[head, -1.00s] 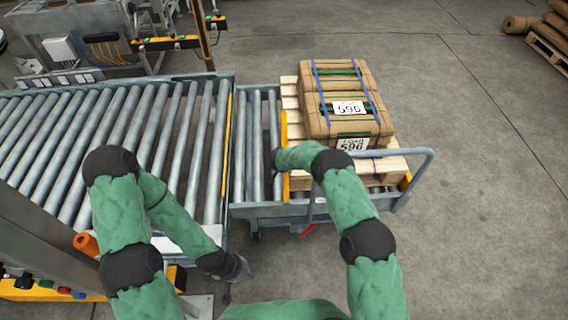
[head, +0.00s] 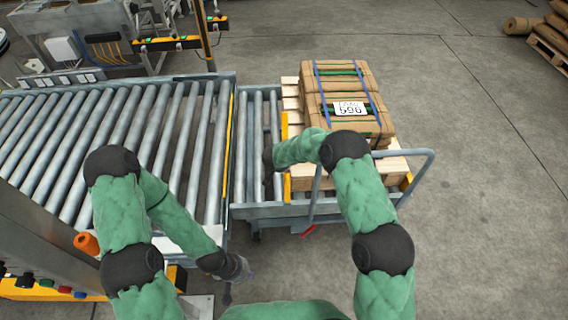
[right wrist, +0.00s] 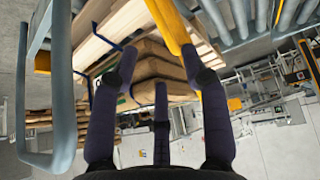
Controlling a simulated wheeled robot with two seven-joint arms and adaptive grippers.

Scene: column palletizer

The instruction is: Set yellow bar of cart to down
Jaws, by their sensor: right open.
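The cart (head: 245,211) stands against the roller conveyor. Its yellow bar (head: 285,125) runs along the side of the pallet, partly hidden by my right arm. In the right wrist view the yellow bar (right wrist: 168,22) comes down from the top, close to the right-hand finger and partly behind it. My right gripper (right wrist: 160,65) is open and empty, its fingers spread toward the bar; I cannot tell if they touch it. In the head view only its dark end (head: 268,158) shows, left of the bar. My left gripper (head: 240,272) hangs low by the conveyor's near corner; its fingers are unclear.
Strapped brown packages (head: 345,85) sit on a wooden pallet (head: 395,165) on the cart. A grey handle rail (head: 428,165) edges the cart's right side. The roller conveyor (head: 140,130) fills the left. Floor at the right is open.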

